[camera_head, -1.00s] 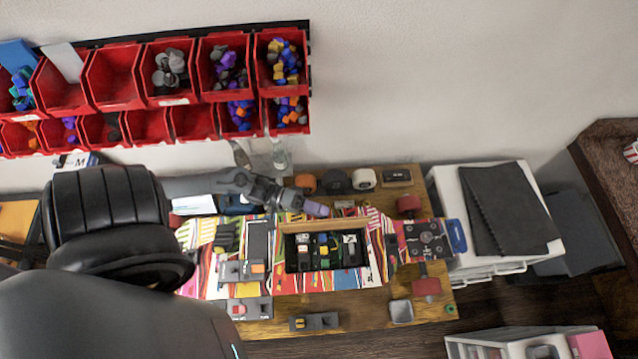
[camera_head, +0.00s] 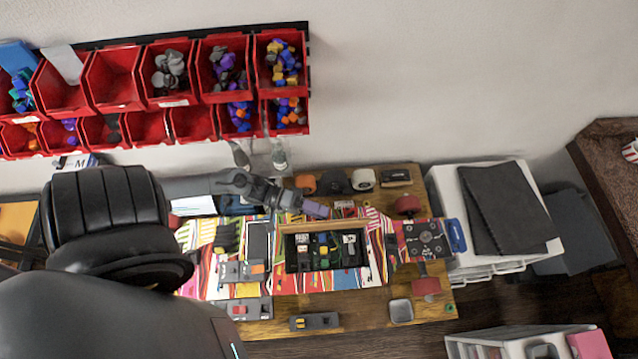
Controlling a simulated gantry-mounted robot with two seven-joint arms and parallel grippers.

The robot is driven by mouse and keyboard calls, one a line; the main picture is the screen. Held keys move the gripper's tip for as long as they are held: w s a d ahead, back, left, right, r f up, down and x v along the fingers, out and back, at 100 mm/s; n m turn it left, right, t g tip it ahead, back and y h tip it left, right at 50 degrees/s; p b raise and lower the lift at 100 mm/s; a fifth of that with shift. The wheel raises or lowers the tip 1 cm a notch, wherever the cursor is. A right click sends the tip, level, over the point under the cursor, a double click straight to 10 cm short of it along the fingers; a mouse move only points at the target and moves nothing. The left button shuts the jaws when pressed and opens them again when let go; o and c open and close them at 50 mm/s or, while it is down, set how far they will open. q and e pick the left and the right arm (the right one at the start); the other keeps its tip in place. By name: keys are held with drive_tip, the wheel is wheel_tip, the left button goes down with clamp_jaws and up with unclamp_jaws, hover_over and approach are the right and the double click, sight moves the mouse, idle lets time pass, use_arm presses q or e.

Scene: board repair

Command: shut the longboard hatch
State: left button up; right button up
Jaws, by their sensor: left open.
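The longboard (camera_head: 378,262) lies across the workbench, with a colourful striped deck. Its hatch compartment (camera_head: 325,252) is open in the middle, and dark electronic parts with green, yellow and white pieces show inside. A thin tan strip (camera_head: 338,225) runs along the far edge of the opening; I cannot tell whether it is the raised hatch lid or a wall. My left gripper (camera_head: 318,209) is open and empty just beyond that far edge, pointing right. Whether it touches the board or the strip is unclear. My right gripper is not in view.
Wheels (camera_head: 363,180) and small parts line the bench's back. A grey tray (camera_head: 401,311) and a dark tool (camera_head: 314,321) lie at the front. Red bins (camera_head: 118,82) hang on the wall. A white drawer unit (camera_head: 470,255) stands to the right.

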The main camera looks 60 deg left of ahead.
use_arm(q)
drive_tip(key=b+v, duration=0.1)
drive_tip(key=v, duration=0.9)
drive_tip(key=shift+s+a+b, duration=0.2)
drive_tip(key=shift+a+b, duration=0.1)
drive_tip(key=shift+b, duration=0.1)
drive_tip(key=shift+r, duration=0.1)
